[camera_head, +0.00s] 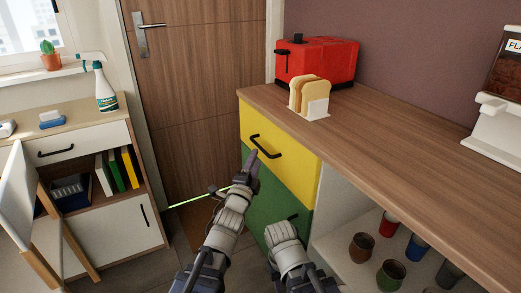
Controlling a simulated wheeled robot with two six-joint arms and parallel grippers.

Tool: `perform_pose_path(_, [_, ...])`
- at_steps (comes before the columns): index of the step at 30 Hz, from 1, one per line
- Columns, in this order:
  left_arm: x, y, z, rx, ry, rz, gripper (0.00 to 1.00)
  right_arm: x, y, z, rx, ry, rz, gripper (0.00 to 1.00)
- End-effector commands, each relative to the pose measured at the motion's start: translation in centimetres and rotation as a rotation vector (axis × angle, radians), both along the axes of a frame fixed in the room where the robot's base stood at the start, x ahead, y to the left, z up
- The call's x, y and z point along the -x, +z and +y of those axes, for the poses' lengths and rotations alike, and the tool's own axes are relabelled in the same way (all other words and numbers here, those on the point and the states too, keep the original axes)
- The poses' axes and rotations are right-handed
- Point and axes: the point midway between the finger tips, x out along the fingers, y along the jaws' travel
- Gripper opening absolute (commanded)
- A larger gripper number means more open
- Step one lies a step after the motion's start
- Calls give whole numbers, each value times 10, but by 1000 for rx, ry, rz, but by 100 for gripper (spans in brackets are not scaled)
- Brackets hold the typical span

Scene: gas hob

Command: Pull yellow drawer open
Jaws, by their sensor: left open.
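The yellow drawer (295,172) is at the left end of the wooden counter, above a green front. Its front looks flush with the cabinet, so it appears closed. Its black bar handle (267,150) slants across the front. My left gripper (248,166) is open and just below and left of the handle, with a dark fingertip close to the handle's left end. I cannot tell whether they touch. My right arm (287,252) is in front of the green front (260,220); its fingers are not clearly visible.
A red toaster (318,62) and a rack of bread slices (309,95) stand on the counter (410,145). Several cups (362,246) stand on an open shelf to the right of the drawers. A wooden door (205,90) is behind. A white cabinet (85,160) and a chair (30,205) are at left.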

Motion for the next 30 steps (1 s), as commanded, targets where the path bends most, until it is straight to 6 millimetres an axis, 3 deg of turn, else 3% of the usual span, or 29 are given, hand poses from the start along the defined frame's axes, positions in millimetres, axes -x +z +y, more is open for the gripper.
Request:
perform_pose_path(12, [-60, 9, -15, 1, 0, 1, 45, 0, 9, 0, 1, -2, 0, 38])
perform_pose_path(22, [-64, 9, -16, 1, 0, 1, 45, 0, 9, 0, 1, -2, 0, 38])
perform_pose_path(30, [-63, 9, -16, 1, 0, 1, 14, 0, 9, 0, 1, -2, 0, 38])
